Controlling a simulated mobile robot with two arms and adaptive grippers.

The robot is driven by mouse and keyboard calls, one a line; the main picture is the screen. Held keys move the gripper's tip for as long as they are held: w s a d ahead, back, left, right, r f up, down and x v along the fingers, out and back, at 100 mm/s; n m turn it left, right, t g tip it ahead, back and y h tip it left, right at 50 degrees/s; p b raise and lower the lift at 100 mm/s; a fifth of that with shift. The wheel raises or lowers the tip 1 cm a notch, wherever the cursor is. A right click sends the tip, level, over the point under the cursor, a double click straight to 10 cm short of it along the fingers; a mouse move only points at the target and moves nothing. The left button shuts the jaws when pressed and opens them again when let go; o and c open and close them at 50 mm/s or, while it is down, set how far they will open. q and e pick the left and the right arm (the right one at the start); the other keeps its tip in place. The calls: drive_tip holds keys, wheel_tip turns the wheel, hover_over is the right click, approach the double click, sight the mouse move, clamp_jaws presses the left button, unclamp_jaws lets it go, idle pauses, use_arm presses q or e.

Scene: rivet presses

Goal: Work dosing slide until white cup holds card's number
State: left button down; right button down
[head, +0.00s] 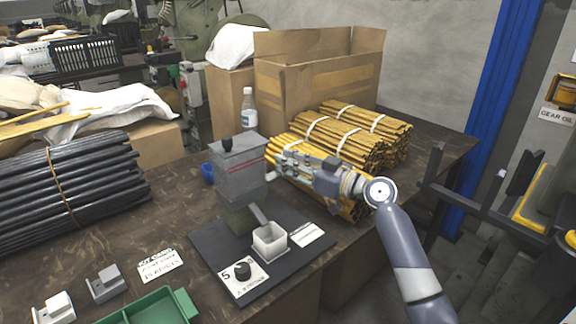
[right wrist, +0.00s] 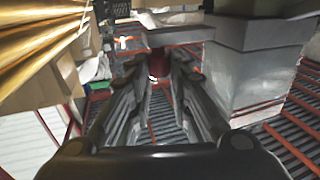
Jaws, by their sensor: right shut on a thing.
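The grey dosing device (head: 240,172) stands on a dark base board, with a black knob on top and a chute at its front. The square white cup (head: 269,243) sits under the chute; its contents are too small to make out. A white card (head: 307,235) lies right of the cup, its marking unreadable. My right gripper (head: 279,166) is at the device's right side, shut on what looks like the slide's end, mostly hidden by the fingers. In the right wrist view a dark reddish piece (right wrist: 158,65) shows between the fingers, beside the device body (right wrist: 255,65). My left gripper is out of view.
Bundles of yellow rods (head: 345,140) lie close behind my right gripper. A green tray (head: 150,308), grey blocks, a handwritten card (head: 158,265) and black rods (head: 65,185) are left.

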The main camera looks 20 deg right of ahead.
drive_tip(key=shift+w+d+r, duration=0.1)
drive_tip(key=shift+d, duration=0.15)
drive_tip(key=c, duration=1.7)
unclamp_jaws()
drive_tip(key=v, duration=1.2)
